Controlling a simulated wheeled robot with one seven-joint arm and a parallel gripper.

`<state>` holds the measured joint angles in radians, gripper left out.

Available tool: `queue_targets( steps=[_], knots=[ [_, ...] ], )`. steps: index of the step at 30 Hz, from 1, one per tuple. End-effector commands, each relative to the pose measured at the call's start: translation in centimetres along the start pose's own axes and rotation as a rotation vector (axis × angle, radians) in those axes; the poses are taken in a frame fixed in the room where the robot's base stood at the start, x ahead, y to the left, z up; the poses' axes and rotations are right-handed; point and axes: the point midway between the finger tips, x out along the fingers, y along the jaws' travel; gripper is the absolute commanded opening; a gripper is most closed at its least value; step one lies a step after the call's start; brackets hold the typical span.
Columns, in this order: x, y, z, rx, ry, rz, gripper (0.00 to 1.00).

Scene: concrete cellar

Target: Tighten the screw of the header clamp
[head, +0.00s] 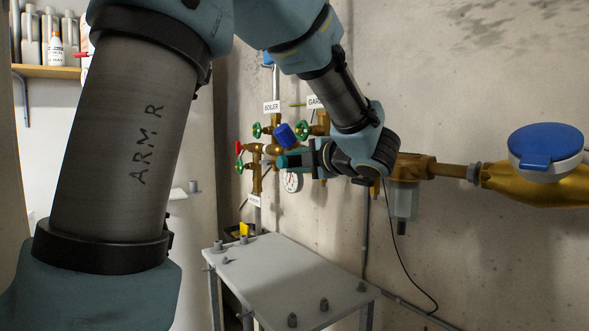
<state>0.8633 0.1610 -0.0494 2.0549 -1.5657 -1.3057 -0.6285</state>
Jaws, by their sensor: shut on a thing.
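The brass header (258,149) is on the concrete wall, with valves and pipes branching from it. My gripper (284,161) reaches in from the right, level with the header, its teal fingers at the brass pipework. It is shut on a small part there, which I take to be the clamp screw. The fingers hide this part, and I cannot make out the clamp's shape or how far the screw is turned. A tilted blue cap (285,135) sits just above the fingers. A round gauge (292,181) hangs just below them.
Green handwheels (257,130) and a red lever (239,148) stand close left of my gripper. A water meter with a blue lid (545,146) is at the right. A grey table (285,275) with several small pegs stands below. A shelf with bottles (48,71) is at upper left.

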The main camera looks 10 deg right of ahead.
Motion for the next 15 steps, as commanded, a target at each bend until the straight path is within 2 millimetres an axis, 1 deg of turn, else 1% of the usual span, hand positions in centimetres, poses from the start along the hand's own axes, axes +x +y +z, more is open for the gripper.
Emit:
queue_targets(
  steps=[15],
  knots=[
    [0.0, 0.0, -1.1, 0.001, 0.000, -0.002, 0.00]
  ],
)
